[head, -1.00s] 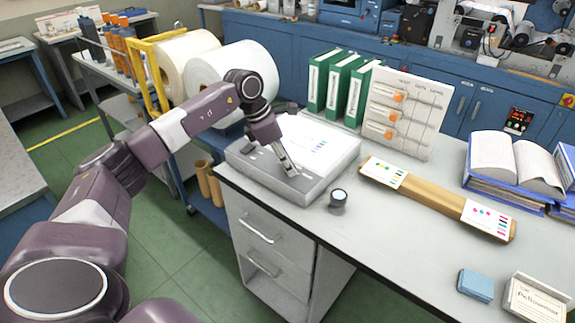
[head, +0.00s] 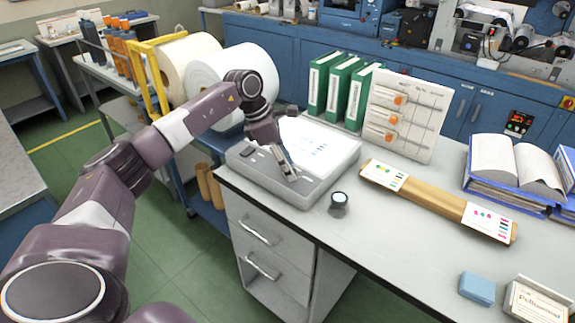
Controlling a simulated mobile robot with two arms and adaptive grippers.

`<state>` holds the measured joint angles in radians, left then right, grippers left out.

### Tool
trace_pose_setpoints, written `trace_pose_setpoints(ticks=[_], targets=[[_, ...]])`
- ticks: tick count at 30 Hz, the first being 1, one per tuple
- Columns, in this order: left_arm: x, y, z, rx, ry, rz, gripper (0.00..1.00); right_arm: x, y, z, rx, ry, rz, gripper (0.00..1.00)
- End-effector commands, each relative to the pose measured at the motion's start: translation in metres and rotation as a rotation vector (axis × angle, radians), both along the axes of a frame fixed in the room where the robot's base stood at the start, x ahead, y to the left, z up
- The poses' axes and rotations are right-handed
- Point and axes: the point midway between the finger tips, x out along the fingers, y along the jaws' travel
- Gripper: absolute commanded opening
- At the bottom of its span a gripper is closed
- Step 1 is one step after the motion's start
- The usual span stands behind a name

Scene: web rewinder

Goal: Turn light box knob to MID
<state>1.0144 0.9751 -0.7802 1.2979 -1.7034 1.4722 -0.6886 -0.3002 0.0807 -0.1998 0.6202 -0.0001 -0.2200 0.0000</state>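The light box (head: 338,168) is a grey, slanted box with a white top panel, at the left end of the bench. Its panel looks bright and carries a sheet with small colour marks. A small dark switch (head: 248,151) sits on the left of its front strip. My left gripper (head: 290,176) points down at the front strip, with its fingertips at or just above the surface. The knob is not clearly visible; the fingers seem to cover it. I cannot tell whether the fingers are closed on it. My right gripper is not in view.
A small dark round loupe-like object (head: 338,201) stands just right of the box. Green binders (head: 338,85) and a board with orange knobs (head: 404,115) stand behind. A brown strip with cards (head: 440,203) lies to the right. Large rolls (head: 225,68) stand behind my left arm.

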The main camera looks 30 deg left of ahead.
Motion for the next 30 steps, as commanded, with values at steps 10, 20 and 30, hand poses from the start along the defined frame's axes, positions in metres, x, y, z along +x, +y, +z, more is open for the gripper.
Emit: trace_pose_setpoints(ticks=[10, 20, 30], targets=[[-0.001, 0.001, 0.004, 0.000, 0.000, 0.000, 0.41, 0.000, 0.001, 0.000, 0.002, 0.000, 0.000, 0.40], [-0.016, 0.020, 0.062, 0.001, -0.002, 0.002, 0.41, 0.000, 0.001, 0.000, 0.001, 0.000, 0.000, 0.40], [-0.029, 0.034, 0.107, 0.000, 0.000, 0.001, 0.41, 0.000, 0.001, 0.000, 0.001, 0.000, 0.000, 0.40]])
